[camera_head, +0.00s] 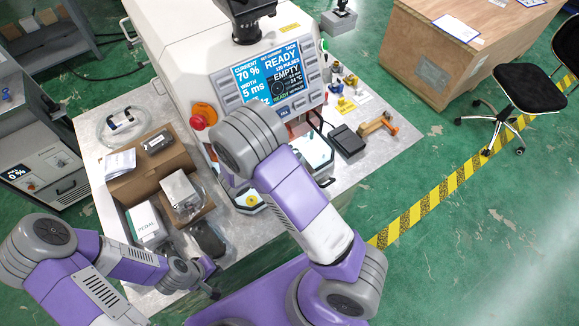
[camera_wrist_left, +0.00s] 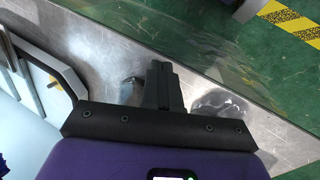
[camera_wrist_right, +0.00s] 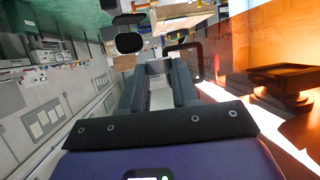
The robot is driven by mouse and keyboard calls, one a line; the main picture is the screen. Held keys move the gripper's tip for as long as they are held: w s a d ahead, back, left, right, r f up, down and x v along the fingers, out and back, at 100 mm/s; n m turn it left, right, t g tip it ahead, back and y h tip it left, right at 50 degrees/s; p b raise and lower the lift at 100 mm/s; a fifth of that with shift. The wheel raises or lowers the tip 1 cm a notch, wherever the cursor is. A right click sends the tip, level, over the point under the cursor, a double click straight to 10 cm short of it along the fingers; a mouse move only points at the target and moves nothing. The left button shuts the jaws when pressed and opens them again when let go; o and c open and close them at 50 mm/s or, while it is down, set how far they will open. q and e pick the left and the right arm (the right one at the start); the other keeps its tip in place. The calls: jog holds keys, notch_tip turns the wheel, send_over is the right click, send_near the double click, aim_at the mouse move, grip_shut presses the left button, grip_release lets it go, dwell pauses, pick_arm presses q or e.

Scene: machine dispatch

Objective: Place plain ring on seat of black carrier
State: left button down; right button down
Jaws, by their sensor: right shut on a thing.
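My right gripper (camera_wrist_right: 158,88) has its fingers apart around a grey piece (camera_wrist_right: 160,67) seen edge-on at the tips. It looks like the plain ring, though its round shape does not show. In the head view my own right arm covers this gripper and most of the machine's front opening. A dark flat-topped block (camera_wrist_right: 284,78) stands in orange light at the right of the right wrist view; I cannot tell whether it is the black carrier. No seat shows clearly. My left gripper (camera_wrist_left: 159,75) is shut and empty, low over the table's front edge.
The white machine (camera_head: 180,60) has a screen (camera_head: 275,80) reading READY and EMPTY. A black-edged orange pane (camera_wrist_right: 235,50) is close beside my right fingers. A cardboard box (camera_head: 150,175) and small parts crowd the table's left. A black box (camera_head: 347,141) and an orange-brown tool (camera_head: 378,124) lie right.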

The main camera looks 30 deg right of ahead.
notch_tip(320, 180, down, 3)
jog(key=shift+w+f, duration=0.1)
jog(key=shift+w, duration=0.05)
notch_tip(320, 180, down, 4)
jog(key=shift+r, duration=0.2)
jog(key=shift+f, duration=0.3)
jog(key=shift+b, duration=0.3)
